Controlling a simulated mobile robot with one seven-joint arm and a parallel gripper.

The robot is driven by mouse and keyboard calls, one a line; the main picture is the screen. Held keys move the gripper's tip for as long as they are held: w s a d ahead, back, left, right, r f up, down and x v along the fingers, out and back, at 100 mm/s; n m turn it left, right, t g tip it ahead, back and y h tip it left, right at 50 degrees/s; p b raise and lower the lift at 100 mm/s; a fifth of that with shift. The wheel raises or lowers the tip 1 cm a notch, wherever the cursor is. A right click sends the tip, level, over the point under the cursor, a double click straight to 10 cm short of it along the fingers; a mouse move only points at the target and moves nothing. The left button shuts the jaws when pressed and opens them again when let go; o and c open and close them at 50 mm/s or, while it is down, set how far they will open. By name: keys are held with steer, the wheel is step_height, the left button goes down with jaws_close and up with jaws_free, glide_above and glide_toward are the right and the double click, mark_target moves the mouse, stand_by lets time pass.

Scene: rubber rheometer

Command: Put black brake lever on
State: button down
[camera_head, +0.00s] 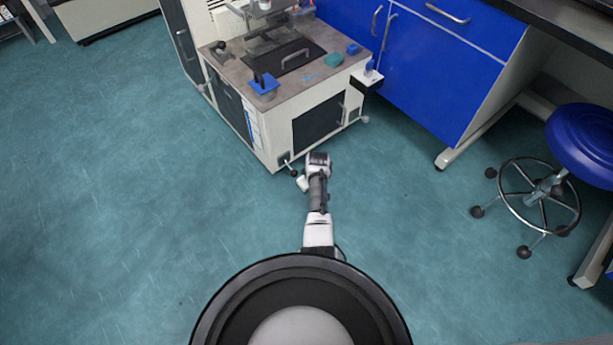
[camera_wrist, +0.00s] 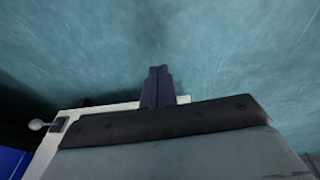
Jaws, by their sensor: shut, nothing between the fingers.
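The white machine (camera_head: 275,110) stands ahead, with a small dark fitting (camera_head: 285,157) low on its near corner. Just below the fitting is a small dark lever-like part or caster (camera_head: 293,172), probably the black brake lever, but too small to tell for sure. In the wrist view, a dark square fitting (camera_wrist: 58,125) and a pale round knob (camera_wrist: 37,125) show on the machine's edge, left of my gripper. My gripper (camera_wrist: 158,72) has its dark fingers together, empty. My arm ends close to the machine's near corner; the fingers are not clear in the head view.
Blue cabinets (camera_head: 450,70) stand right of the machine. A blue stool (camera_head: 585,145) with a chrome foot ring is at the far right. Small blue items and a teal piece (camera_head: 334,60) lie on the machine's top. Teal floor (camera_head: 120,200) is clear on the left.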

steer(key=shift+s+d+r+p, duration=0.3)
steer(key=shift+s+p, duration=0.15)
steer(key=shift+s, duration=0.05)
steer(key=shift+s+d+r+p, duration=0.3)
steer(key=shift+s+p, duration=0.15)
